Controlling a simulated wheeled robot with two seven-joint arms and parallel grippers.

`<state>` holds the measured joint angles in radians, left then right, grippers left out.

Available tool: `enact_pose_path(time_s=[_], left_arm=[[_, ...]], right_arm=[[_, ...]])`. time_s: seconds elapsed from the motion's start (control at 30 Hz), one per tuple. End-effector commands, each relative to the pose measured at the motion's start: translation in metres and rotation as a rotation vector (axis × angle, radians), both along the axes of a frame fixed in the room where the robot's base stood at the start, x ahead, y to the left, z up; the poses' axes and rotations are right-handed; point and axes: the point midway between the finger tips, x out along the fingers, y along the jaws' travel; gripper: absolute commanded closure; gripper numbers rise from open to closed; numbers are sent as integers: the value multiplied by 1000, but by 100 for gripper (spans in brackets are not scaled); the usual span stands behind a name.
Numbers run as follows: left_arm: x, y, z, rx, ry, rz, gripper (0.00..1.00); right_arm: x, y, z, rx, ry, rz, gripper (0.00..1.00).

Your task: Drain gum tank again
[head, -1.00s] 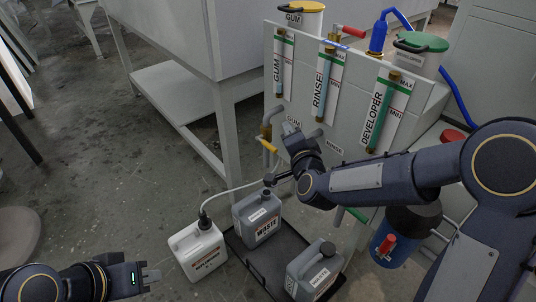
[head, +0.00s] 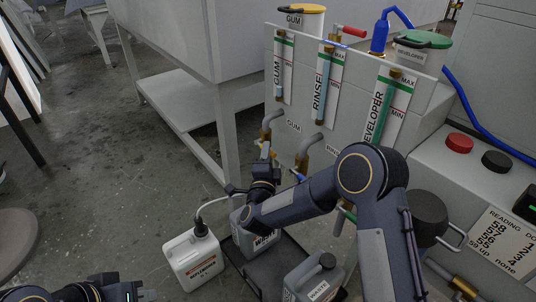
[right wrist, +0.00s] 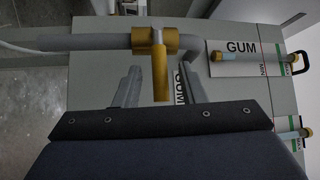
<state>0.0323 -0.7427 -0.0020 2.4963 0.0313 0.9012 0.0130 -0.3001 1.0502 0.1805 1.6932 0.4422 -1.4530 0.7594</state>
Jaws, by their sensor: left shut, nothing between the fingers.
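The gum drain valve is a brass fitting (right wrist: 142,40) on a grey pipe, with a yellow lever (right wrist: 159,78) pointing down the right wrist view, across the pipe. My right gripper (right wrist: 160,82) is open, its two fingers apart on either side of the lever. In the head view my right gripper (head: 263,165) is at the gum outlet pipe (head: 271,122), partly hiding the valve. The gum sight tube (head: 281,68) is on the panel above. A grey waste jug (head: 240,222) stands below, partly hidden by my right arm. My left gripper (head: 143,294) is shut and empty at the bottom left.
A white replenisher jug (head: 193,259) with a hose stands left of the waste jug. Rinse (head: 324,85) and developer (head: 384,108) tubes are to the right. Floor at left is clear.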

Motion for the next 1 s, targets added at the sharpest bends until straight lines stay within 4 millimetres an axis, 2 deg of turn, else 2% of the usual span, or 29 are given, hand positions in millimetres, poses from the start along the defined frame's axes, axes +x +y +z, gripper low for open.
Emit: enact_pose_path(time_s=[0.2,0.43,0.47,0.73,1.0], left_arm=[[0,0,-5,0,0,0,100],[0,0,-5,0,0,0,100],[0,0,-5,0,0,0,100],[0,0,-5,0,0,0,100],[0,0,-4,0,0,0,100]], right_arm=[[17,-3,2,-2,0,0,63],[17,-3,3,-2,0,1,63],[17,-3,3,-2,0,1,64],[17,-3,2,-2,1,1,100],[17,-3,3,-3,3,0,100]])
